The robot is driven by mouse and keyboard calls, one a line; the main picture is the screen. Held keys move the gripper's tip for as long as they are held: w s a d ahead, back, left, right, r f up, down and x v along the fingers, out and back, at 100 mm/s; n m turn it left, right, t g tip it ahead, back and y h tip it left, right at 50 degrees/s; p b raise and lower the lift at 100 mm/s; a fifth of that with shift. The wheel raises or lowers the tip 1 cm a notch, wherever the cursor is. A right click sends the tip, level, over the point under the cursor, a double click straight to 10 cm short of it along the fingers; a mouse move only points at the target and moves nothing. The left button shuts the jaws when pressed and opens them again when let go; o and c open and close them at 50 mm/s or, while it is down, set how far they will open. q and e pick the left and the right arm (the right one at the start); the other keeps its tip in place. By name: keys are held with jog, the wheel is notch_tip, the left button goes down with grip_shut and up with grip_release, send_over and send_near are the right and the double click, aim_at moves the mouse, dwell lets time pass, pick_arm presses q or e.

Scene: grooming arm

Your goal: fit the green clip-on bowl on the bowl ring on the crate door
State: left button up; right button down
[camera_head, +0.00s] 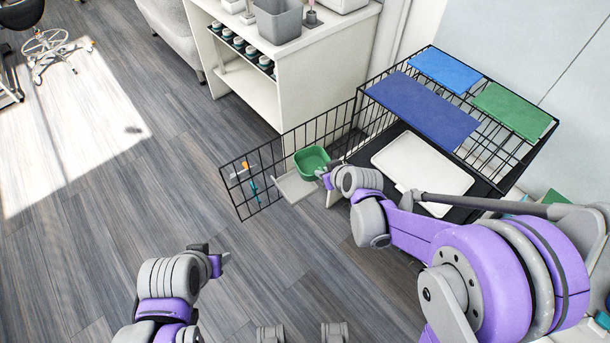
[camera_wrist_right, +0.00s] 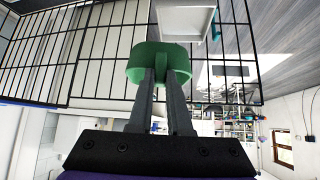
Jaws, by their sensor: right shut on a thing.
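The green clip-on bowl (camera_head: 311,161) is held by my right gripper (camera_head: 327,178) near the open crate door (camera_head: 240,186). In the right wrist view the bowl (camera_wrist_right: 160,57) sits at the tips of the two fingers (camera_wrist_right: 160,80), which are shut on it. The light grey square bowl ring (camera_head: 294,188) is on the door, just below the bowl in the head view. It also shows in the wrist view (camera_wrist_right: 217,22), beyond the bowl. Whether bowl and ring touch is unclear. My left gripper (camera_head: 221,258) is over the floor, away from the door; its finger gap is unclear.
The black wire crate (camera_head: 357,112) has blue (camera_head: 423,109) and green (camera_head: 513,109) panels on top and a white pad (camera_head: 423,165) inside. A white shelf unit (camera_head: 268,92) stands behind the door.

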aim_at(309, 177)
jog(key=a, duration=0.1)
jog(key=a+f+n+y, duration=0.1)
jog(key=a+n, duration=0.1)
jog(key=a, duration=0.1)
jog(key=shift+w+a+f+y+b, duration=0.1)
jog(key=shift+w+f+y+b, duration=0.2)
jog(key=shift+w+b, duration=0.05)
pick_arm(q)
jog(key=shift+a+f, duration=0.1)
jog(key=shift+f, duration=0.55)
pick_arm(e)
jog(key=shift+s, duration=0.1)
pick_arm(q)
jog(key=shift+f, duration=0.2)
jog(key=f+b, duration=0.5)
jog(key=shift+s, duration=0.3)
pick_arm(e)
notch_tip(309, 177, down, 6)
jog(key=shift+r, duration=0.15)
pick_arm(q)
jog(key=shift+f, duration=0.15)
jog(key=shift+f+b, duration=1.5)
pick_arm(e)
jog(key=shift+f, duration=1.65)
jog(key=c, duration=0.8)
grip_release()
